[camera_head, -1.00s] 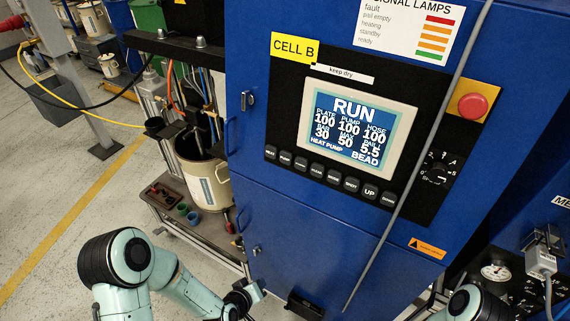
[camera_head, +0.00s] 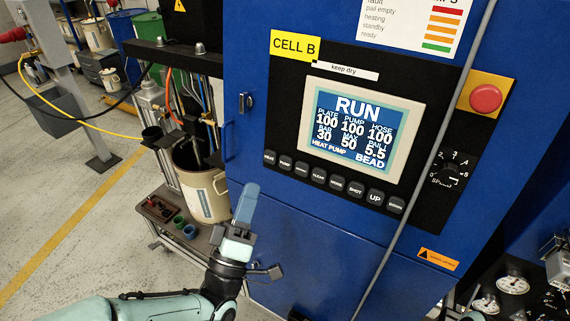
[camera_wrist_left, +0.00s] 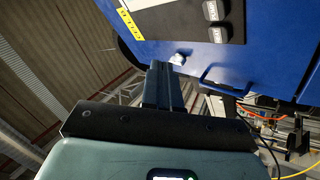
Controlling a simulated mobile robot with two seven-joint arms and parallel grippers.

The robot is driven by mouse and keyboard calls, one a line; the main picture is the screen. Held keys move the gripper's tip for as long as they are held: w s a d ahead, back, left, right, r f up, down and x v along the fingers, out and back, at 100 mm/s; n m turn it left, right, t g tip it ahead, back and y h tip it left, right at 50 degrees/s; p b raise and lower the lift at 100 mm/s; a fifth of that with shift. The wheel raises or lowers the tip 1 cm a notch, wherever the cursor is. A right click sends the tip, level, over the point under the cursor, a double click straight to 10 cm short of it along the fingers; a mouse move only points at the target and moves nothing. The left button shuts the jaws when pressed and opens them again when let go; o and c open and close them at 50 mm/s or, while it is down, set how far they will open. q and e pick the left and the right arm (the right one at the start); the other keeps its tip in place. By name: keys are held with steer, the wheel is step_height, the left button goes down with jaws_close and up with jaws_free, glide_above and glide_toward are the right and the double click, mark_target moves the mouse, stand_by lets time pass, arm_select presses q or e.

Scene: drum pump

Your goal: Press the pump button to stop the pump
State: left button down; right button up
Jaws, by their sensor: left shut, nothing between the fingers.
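The pump button (camera_head: 285,161) is the second dark button from the left in the row under the screen. The screen (camera_head: 352,135) on the blue cabinet reads RUN, with PUMP 100 and HEAT PUMP. My left gripper (camera_head: 247,197) is shut and empty, its blue fingers pointing up. In the head view its tips appear below and left of the pump button, apart from the row. In the left wrist view the shut fingers (camera_wrist_left: 161,82) point toward the cabinet, and two dark buttons (camera_wrist_left: 216,35) show at the top. My right gripper is out of view.
A red emergency knob (camera_head: 485,98) on a yellow plate and a speed dial (camera_head: 449,172) are right of the screen. A grey rod (camera_head: 420,180) slants across the panel's right side. A pail (camera_head: 204,188) stands left of the cabinet.

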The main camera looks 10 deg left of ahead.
mark_target(286, 163)
arm_select(q)
steer(key=shift+w+d+f+b, duration=0.1)
steer(key=shift+w+d+f, duration=0.3)
steer(key=shift+w, duration=0.95)
steer(key=shift+w+d+f+b, duration=0.15)
steer(key=shift+w+d, duration=0.45)
steer(key=shift+w, duration=0.8)
steer(key=shift+w+d+f+b, duration=0.1)
steer(key=shift+w+d+f, duration=0.35)
steer(key=shift+w, duration=0.9)
steer(key=shift+r, duration=0.1)
steer(key=shift+w+d+b, duration=0.2)
steer(key=shift+w+b, duration=0.15)
steer(key=shift+b, duration=0.2)
